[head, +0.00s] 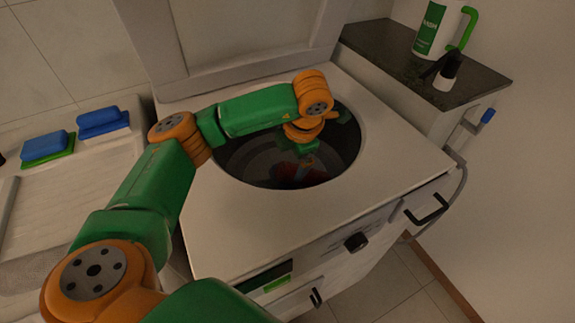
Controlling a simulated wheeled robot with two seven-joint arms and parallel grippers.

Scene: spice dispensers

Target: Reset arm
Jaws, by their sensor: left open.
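My left arm comes in from the left and reaches over a white top-loading washing machine (250,225). Its wrist bends down into the round drum opening (235,165). My left gripper (303,168) is inside the opening, open, dark and partly hidden by the wrist. Some reddish and bluish shapes (290,172) show low in the drum by the gripper; I cannot tell what they are or whether they touch it. My right gripper is not in view.
The raised lid (235,35) stands behind the opening. At right, a dark counter (400,65) holds a white-green jug (432,30) and a small dark-topped bottle (447,75). At left, blue and green sponges (45,146) lie on a pale sink counter (75,190).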

